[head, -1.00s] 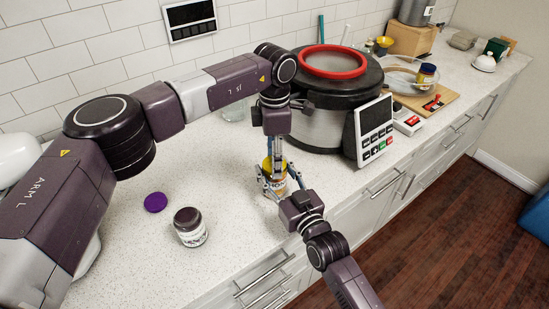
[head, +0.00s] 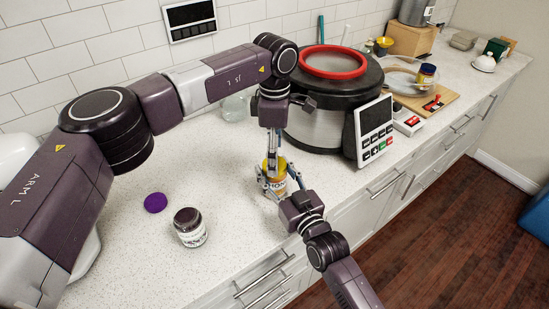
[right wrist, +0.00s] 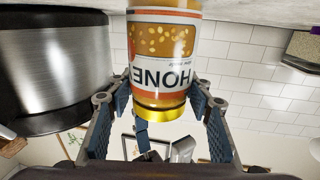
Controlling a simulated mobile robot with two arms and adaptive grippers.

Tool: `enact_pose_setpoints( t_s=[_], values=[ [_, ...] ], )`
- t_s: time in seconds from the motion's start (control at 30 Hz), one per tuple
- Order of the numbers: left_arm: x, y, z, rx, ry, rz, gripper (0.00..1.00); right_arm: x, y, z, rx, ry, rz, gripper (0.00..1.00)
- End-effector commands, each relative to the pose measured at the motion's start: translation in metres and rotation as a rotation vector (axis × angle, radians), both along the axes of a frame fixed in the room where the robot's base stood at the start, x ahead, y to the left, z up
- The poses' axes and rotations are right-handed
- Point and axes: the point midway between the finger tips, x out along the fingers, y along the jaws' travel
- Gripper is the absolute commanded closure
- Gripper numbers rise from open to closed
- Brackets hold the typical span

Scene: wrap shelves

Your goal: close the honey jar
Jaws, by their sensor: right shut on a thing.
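The honey jar (head: 277,184) stands on the counter, with its gold-yellow lid (right wrist: 163,114) sitting on its top. The jar's label shows upside down in the right wrist view (right wrist: 163,65). My right gripper (head: 274,186) is shut on the jar, with a finger at each side of it. My left gripper (head: 274,154) points down from above, its fingertips right at the lid. Parts of it show beyond the lid in the right wrist view (right wrist: 150,140). Whether its fingers grip the lid is unclear, and the lid's seating is partly hidden by the fingers.
A dark-lidded jar (head: 190,227) and a purple disc (head: 155,203) lie on the counter to the left. A large steel pot-like appliance (head: 322,128) with a red ring and a keypad (head: 374,130) stand behind and right. The counter's front edge is close to the honey jar.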

Motion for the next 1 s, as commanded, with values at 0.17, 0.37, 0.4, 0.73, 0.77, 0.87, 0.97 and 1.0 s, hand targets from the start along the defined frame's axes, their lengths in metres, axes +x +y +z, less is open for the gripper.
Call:
enact_pose_setpoints(
  t_s=[0.17,0.37,0.4,0.73,0.77,0.87,0.97,1.0],
  values=[
    [0.001,0.0,0.041,0.0,-0.004,0.0,0.32,0.0,0.0,0.0,0.0,0.0,0.0,1.0],
    [0.001,0.0,0.079,0.0,-0.003,0.0,0.32,0.0,0.0,0.0,0.0,0.0,0.0,1.0],
    [0.001,-0.001,0.084,0.0,-0.002,0.0,0.32,0.0,0.0,0.0,0.0,0.0,0.0,1.0],
    [0.0,0.0,0.099,0.0,0.001,-0.001,0.32,0.0,0.0,0.0,0.0,0.0,0.0,1.0],
    [0.0,0.0,0.099,0.0,0.001,-0.001,0.32,0.0,0.0,0.0,0.0,0.0,0.0,1.0],
    [0.0,0.0,0.099,0.0,0.001,-0.001,0.32,0.0,0.0,0.0,0.0,0.0,0.0,1.0],
    [0.0,0.0,0.099,0.0,0.001,-0.001,0.32,0.0,0.0,0.0,0.0,0.0,0.0,0.44],
    [0.0,0.0,0.099,0.0,0.001,-0.001,0.32,0.0,0.0,0.0,0.0,0.0,0.0,0.4]
  ],
)
